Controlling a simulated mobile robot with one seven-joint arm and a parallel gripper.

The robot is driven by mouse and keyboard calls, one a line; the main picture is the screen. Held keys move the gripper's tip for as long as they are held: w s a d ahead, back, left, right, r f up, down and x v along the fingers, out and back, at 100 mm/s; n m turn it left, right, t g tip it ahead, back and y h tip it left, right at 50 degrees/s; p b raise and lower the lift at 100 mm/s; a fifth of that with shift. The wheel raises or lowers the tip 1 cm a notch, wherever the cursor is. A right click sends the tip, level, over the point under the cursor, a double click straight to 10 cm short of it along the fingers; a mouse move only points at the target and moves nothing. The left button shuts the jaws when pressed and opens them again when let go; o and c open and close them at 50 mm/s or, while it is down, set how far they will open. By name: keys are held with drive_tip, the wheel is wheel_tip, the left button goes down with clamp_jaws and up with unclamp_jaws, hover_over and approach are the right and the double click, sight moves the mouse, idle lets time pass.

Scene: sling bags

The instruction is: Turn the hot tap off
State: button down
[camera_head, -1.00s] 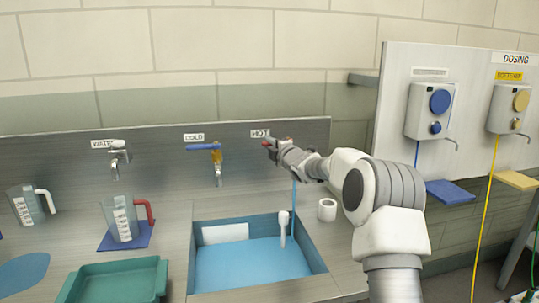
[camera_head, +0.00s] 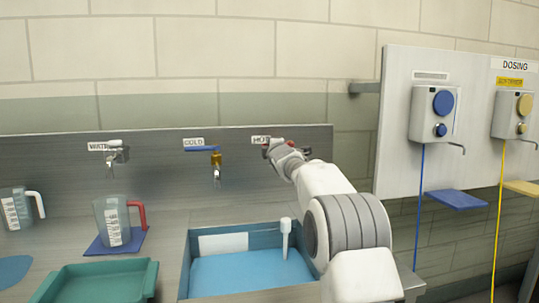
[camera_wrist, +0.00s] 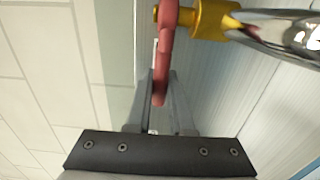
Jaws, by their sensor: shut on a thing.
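The hot tap shows in the wrist view with a red lever (camera_wrist: 165,55), a brass body (camera_wrist: 212,20) and a chrome spout (camera_wrist: 285,30). My gripper (camera_wrist: 160,95) is around the lever's free end, with one finger on each side, shut on it. In the head view, my gripper (camera_head: 275,153) is at the wall just below the HOT label (camera_head: 261,140). My gripper and arm hide most of the tap there, including its spout. No water stream shows in the head view now.
The cold tap (camera_head: 217,165) with a blue lever is close on the left. The sink (camera_head: 250,268) lies below, with a white upright piece (camera_head: 286,235) at its back. A red-handled jug (camera_head: 118,222) and green tray (camera_head: 100,282) are left. The dosing panel (camera_head: 390,150) is right.

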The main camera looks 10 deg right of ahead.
drive_tip(key=shift+d+r, duration=0.1)
drive_tip(key=c, duration=0.8)
unclamp_jaws()
drive_tip(key=shift+s, duration=0.45)
drive_tip(key=s+b, duration=0.2)
drive_tip(key=s, duration=1.4)
drive_tip(key=shift+s+d, duration=0.25)
drive_tip(key=shift+d, duration=0.05)
